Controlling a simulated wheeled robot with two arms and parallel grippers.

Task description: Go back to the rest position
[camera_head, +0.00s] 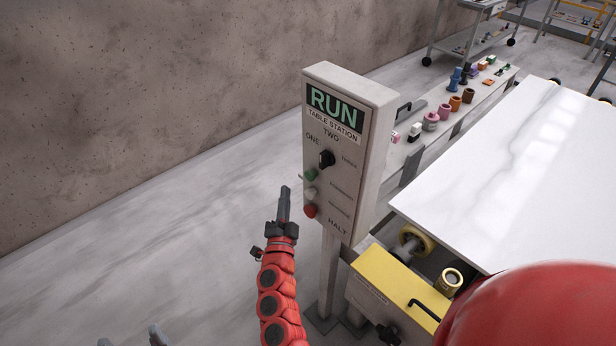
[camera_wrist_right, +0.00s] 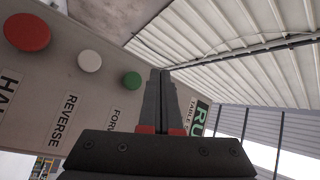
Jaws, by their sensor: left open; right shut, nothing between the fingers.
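My right gripper (camera_head: 283,206) is shut and empty, pointing up just left of the control panel (camera_head: 375,150) in the head view. Its closed fingers (camera_wrist_right: 163,100) also show in the right wrist view, close to the panel face. That view shows the red button (camera_wrist_right: 27,32), the white button (camera_wrist_right: 89,61) and the green button (camera_wrist_right: 132,80) left of the fingers, which appear apart from them. My left gripper (camera_head: 131,340) shows only as two grey fingertips, spread apart, at the bottom edge of the head view.
The panel stands on a post and has a black knob (camera_head: 326,159). Right of it are a yellow box (camera_head: 395,285) and a white slab (camera_head: 500,180). A shelf behind holds several coloured parts. Floor to the left is clear up to the wall (camera_head: 130,90).

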